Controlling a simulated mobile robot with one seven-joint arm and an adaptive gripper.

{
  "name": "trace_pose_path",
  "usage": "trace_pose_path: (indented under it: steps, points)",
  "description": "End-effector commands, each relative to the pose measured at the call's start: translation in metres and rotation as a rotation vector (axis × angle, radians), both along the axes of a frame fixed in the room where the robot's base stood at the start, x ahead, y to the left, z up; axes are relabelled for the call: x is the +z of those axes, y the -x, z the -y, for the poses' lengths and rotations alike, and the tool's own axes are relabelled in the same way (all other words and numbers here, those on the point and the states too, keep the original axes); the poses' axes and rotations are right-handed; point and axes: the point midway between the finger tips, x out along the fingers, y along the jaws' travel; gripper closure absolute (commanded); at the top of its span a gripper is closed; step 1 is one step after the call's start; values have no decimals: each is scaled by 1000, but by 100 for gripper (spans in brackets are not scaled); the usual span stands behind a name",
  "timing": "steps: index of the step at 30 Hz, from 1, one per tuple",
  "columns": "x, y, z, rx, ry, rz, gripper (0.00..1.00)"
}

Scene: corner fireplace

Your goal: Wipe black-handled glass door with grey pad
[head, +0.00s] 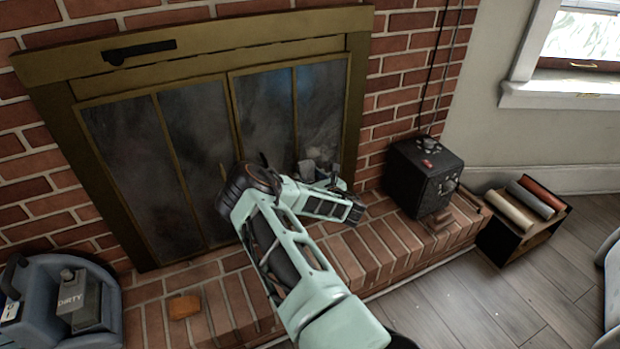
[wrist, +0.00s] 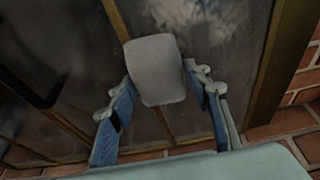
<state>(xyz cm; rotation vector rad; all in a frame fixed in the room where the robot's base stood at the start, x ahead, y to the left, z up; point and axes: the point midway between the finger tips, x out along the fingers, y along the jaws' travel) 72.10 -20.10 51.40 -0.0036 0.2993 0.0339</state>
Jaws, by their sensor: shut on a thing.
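The fireplace has brass-framed glass doors with smudged, sooty panes. The right-hand pair of panes (head: 283,110) is behind my gripper (head: 324,174) in the head view. In the wrist view, my gripper (wrist: 158,92) is shut on a light grey textured pad (wrist: 157,64), held between its two blue-lined fingers. The pad is in front of a glass pane (wrist: 215,38) beside a brass upright. I cannot tell whether it touches the glass. A dark shape, perhaps the black handle (wrist: 30,72), shows at the left of the wrist view. My arm hides the lower middle of the doors.
A brick hearth (head: 225,305) runs below the doors, with an orange-brown block (head: 184,306) on it. A black box (head: 420,177) stands right, near a low rack of rolls (head: 515,235).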

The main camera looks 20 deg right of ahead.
Motion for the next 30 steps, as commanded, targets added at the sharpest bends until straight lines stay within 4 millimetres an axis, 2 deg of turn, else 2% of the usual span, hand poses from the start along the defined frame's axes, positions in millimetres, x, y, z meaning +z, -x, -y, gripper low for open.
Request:
trace_pose_path:
  steps: [1, 6, 11, 22, 30]
  points:
    - [9, -1, -1, 1, 1, 2, 75]
    - [19, -2, -1, 1, 1, 2, 75]
    - [18, -3, 4, 1, 2, 4, 75]
    - [19, -3, 35, 0, 3, 7, 75]
    - [18, -2, 45, 0, 2, 5, 75]
